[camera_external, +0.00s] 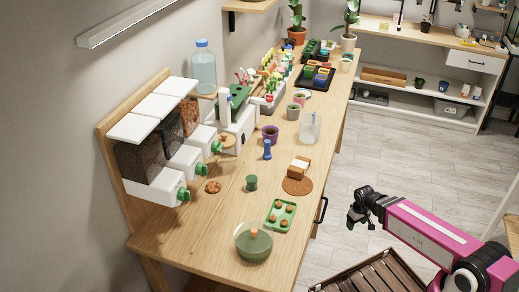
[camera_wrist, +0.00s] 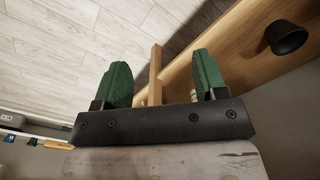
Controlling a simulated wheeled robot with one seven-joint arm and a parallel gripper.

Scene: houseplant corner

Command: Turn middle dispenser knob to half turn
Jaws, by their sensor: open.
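Three dispensers with white lids stand on a wooden rack at the left of the bench in the external view. Each has a green knob on its white front. The middle dispenser knob (camera_external: 201,168) sits between the near knob (camera_external: 183,194) and the far knob (camera_external: 216,147). Its exact turn angle is too small to tell. My gripper (camera_external: 356,217) is out over the floor, right of the bench and well away from the knobs. In the wrist view my gripper (camera_wrist: 162,62) is open, with nothing between its green fingers. No dispenser shows there.
A reddish-brown pile (camera_external: 213,187) lies by the near knob. A slatted crate (camera_external: 375,275) is below my arm.

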